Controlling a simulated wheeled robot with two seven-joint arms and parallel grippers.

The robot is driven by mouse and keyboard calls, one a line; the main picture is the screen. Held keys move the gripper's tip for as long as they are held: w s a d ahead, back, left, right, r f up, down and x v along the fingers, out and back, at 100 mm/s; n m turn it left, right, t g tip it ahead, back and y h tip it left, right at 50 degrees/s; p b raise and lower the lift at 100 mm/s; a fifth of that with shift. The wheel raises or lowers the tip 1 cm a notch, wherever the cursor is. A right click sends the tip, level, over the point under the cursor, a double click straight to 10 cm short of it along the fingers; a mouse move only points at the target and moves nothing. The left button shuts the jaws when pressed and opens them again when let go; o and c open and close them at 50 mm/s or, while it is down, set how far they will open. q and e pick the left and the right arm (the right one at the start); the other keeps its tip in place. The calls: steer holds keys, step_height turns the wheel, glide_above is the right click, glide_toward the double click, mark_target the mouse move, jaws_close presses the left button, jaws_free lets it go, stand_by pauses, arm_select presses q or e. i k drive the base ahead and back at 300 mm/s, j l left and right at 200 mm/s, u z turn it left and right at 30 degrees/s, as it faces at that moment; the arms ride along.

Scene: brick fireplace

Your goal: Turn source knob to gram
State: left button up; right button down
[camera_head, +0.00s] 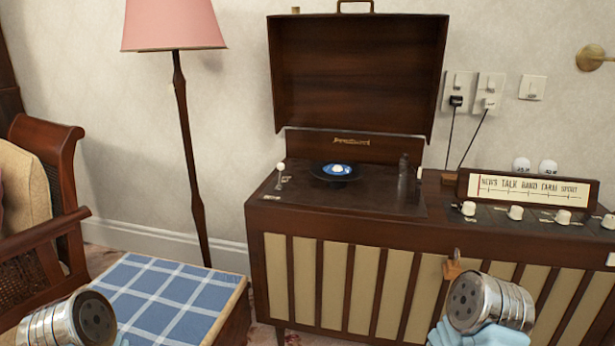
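A row of several white knobs runs along the dark control panel (540,221) on the right of the wooden record cabinet: a left knob (468,208), a second knob (515,212), a third knob (563,217) and one at the right edge (608,222). Their small labels cannot be read, so I cannot tell which is the source knob or where it points. A silver, dark-faced arm end shows at the bottom left and another at the bottom right, the latter in front of the cabinet and below the knobs. No gripper fingers show.
The wooden lid (358,75) stands open above the turntable with a blue-labelled record (337,171). A lit tuning dial (532,189) sits behind the knobs. A blue checked table (165,299), a pink lamp (173,25) and a wooden armchair (45,190) stand left.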

mark_target(516, 213)
steer(key=z, duration=1.4)
steer(key=i+z, duration=0.3)
steer(key=z, duration=0.15)
steer(key=i+j+z, duration=0.15)
steer(key=i+z, duration=0.25)
steer(key=k, duration=0.1)
